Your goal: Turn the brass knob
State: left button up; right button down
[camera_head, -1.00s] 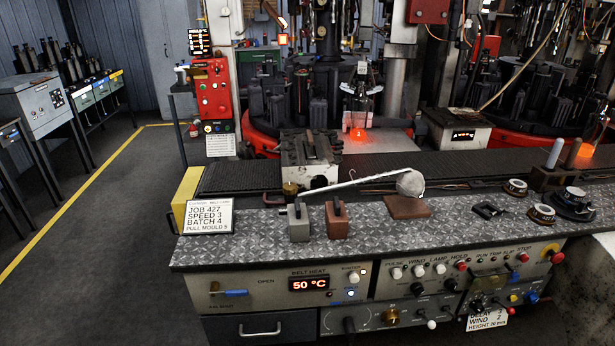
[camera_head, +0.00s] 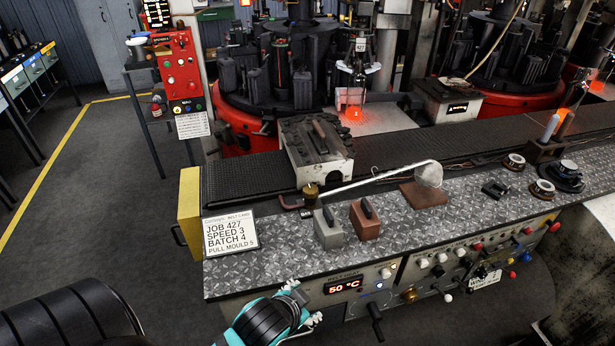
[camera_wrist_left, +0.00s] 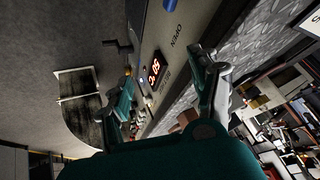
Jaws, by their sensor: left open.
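The brass knob (camera_head: 409,295) is a small round knob low on the front panel of the bench, right of the red "50 °C" display (camera_head: 345,287). My left gripper (camera_head: 303,304) is teal and grey. It is open and empty in front of the panel's left part, left of the display and well apart from the knob. In the left wrist view the open fingers (camera_wrist_left: 165,65) frame the display (camera_wrist_left: 154,70). My right gripper is not in view.
A dark lever (camera_head: 375,322) sticks out between gripper and knob. On the patterned bench top (camera_head: 290,250) stand a job card (camera_head: 229,234), a grey block (camera_head: 328,228) and a brown block (camera_head: 365,220). The floor at left is clear.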

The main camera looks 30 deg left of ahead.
pick_arm(q)
jog(key=w+r+m+t, duration=0.5)
jog(key=w+r+t, duration=0.4)
jog(key=w+r, duration=0.65)
jog(key=w+d+r+m+t+h, duration=0.1)
jog(key=d+r+m+h, duration=0.3)
jog(key=r+m+h, duration=0.25)
jog(key=w+d+r+m+t+h, duration=0.2)
jog(key=d+r+m+h, duration=0.1)
jog(key=r+m+h, duration=0.4)
jog(key=m+g+y, duration=1.1)
jog(key=m+g, duration=0.4)
jog(key=m, duration=0.3)
send_near(309, 189)
jog(key=shift+n, duration=0.25)
jog(key=p+x, duration=0.4)
jog(key=x, duration=0.5)
jog(key=shift+p, duration=0.3)
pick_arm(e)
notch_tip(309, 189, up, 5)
